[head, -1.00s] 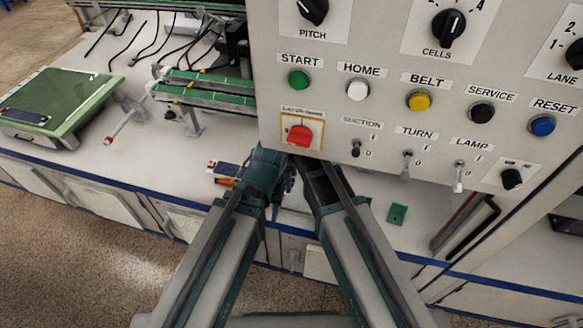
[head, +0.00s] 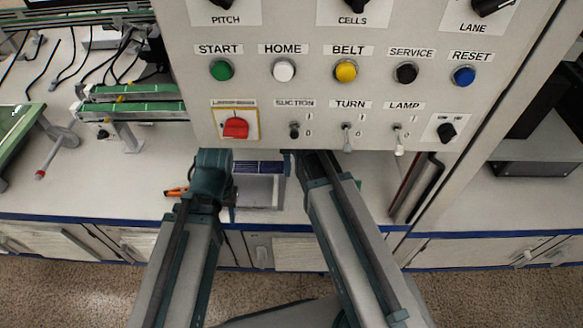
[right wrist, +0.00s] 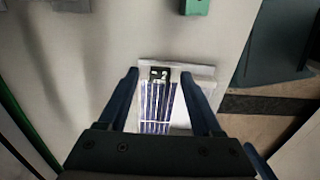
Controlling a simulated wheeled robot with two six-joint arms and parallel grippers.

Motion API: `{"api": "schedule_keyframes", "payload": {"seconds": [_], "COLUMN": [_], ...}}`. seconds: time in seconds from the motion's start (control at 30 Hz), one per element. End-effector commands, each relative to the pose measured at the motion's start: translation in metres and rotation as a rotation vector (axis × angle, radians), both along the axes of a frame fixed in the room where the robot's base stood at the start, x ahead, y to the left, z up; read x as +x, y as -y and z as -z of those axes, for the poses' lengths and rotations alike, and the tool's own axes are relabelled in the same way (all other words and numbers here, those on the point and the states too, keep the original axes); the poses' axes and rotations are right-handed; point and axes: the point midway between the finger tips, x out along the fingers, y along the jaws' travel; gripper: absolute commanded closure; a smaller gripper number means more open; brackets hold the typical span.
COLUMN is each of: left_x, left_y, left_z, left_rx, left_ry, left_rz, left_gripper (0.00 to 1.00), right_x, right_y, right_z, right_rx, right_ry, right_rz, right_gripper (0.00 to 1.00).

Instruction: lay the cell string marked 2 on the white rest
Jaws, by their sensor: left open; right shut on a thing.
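The cell string marked 2 (right wrist: 158,105) is a dark blue strip with pale lines and a black end tag reading 2. In the right wrist view it lies between the fingers of my right gripper (right wrist: 160,84), which is shut on it. The white rest (right wrist: 203,76) shows beneath and beside the string; I cannot tell whether they touch. In the head view the string (head: 258,168) appears at the far part of the rest (head: 262,193). My left gripper (head: 232,208) is left of the rest, open, its fingers mostly hidden by its own arm.
The control panel (head: 330,125) hangs over the far side and hides part of the work area. An orange-handled tool (head: 176,191) lies left of my left gripper. Green-topped rails (head: 135,108) stand at back left. The blue counter edge (head: 85,219) runs along the front.

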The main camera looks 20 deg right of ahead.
Motion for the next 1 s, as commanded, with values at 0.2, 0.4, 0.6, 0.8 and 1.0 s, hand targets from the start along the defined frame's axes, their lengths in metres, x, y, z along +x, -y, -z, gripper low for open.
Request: {"api": "schedule_keyframes", "payload": {"seconds": [0.2,0.4,0.6,0.8,1.0], "left_x": [0.0,0.0,0.0,0.0,0.0], "left_y": [0.0,0.0,0.0,0.0,0.0], "left_z": [0.001,0.022,0.039,0.036,0.041], "left_rx": [0.0,0.0,0.0,0.0,0.0], "left_ry": [0.0,0.0,0.0,0.0,0.0], "left_rz": [0.0,0.0,0.0,0.0,0.0], "left_gripper": [0.56,0.56,0.56,0.56,0.56], "right_x": [0.001,0.002,0.002,0.002,0.002], "right_y": [0.006,0.013,0.013,0.013,0.013], "right_z": [0.001,0.022,0.039,0.036,0.041], "right_rx": [0.0,0.0,0.0,0.0,0.0], "right_ry": [0.0,0.0,0.0,0.0,0.0], "right_rz": [0.001,0.0,0.0,0.0,0.0], "right_gripper": [0.89,0.89,0.89,0.89,0.89]}}
